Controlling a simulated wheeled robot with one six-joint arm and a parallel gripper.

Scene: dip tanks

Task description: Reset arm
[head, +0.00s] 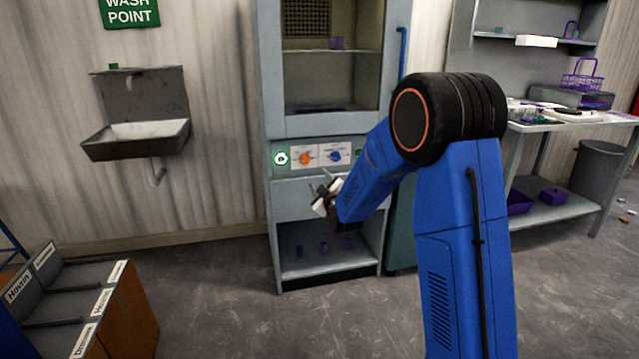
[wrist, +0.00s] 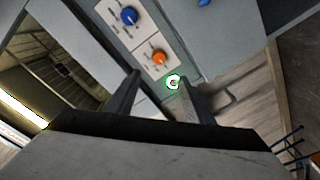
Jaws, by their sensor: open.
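My gripper (head: 326,192) is in front of the grey cabinet (head: 268,75), just below its control panel, at the end of my blue arm. In the wrist view my gripper (wrist: 160,88) has its two dark fingers apart with nothing between them. Past the fingertips the panel shows a blue knob (wrist: 129,16), an orange knob (wrist: 159,57) and a green-ringed white button (wrist: 174,82). In the head view the panel shows the green-lit button (head: 281,158), the orange knob (head: 305,159) and the blue knob (head: 336,156).
A wall sink (head: 135,138) hangs at left under a green sign (head: 130,12). A divided bin unit (head: 75,295) stands at lower left. A table (head: 575,124) with a purple basket (head: 582,80) stands at right. The floor between sink and cabinet is clear.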

